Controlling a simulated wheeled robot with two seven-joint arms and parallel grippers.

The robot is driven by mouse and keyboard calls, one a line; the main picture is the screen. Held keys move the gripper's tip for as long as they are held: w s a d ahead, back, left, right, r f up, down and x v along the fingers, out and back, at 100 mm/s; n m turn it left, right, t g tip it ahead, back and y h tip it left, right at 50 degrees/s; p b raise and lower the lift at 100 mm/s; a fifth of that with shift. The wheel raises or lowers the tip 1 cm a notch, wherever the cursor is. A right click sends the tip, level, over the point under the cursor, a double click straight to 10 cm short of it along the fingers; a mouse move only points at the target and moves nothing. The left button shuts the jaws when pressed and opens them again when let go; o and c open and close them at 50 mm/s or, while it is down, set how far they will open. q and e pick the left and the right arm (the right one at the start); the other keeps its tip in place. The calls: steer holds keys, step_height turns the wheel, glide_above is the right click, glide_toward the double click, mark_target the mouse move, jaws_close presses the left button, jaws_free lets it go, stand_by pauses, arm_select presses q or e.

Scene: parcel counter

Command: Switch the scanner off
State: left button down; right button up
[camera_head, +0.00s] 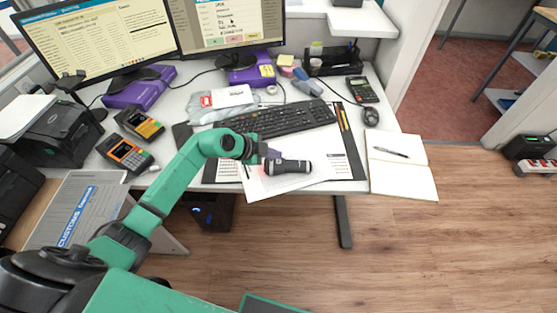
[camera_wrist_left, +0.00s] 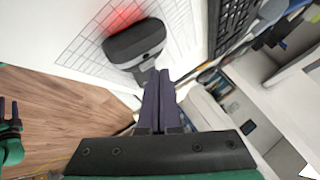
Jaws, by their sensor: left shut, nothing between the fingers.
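The scanner (camera_head: 290,167) is a dark handheld device lying on white paper near the desk's front edge. In the left wrist view its dark rounded head (camera_wrist_left: 135,42) shows, with a red glow on the gridded paper beside it, so its light is on. My left gripper (camera_head: 272,154) is just above and behind the scanner's left part. Its two dark fingers (camera_wrist_left: 160,75) are together and empty, with the tips close to the scanner; contact cannot be told. Its switch cannot be made out. My right gripper (camera_wrist_left: 8,108) shows small at the wrist view's left edge, fingers apart.
A black keyboard (camera_head: 282,121) lies behind the scanner. A mouse (camera_head: 371,117), a card terminal (camera_head: 363,90) and an open notebook (camera_head: 402,185) are to the right. Two payment terminals (camera_head: 125,155) and a printer (camera_head: 60,135) stand left. The desk edge is close in front.

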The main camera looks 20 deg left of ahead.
arm_select(q)
steer(key=shift+f, duration=0.4)
stand_by(0.3)
steer(key=shift+r+p, duration=0.85)
steer(key=shift+p, duration=0.3)
step_height(320, 180, up, 6)
steer(key=p, duration=0.7)
steer(key=shift+p, duration=0.3)
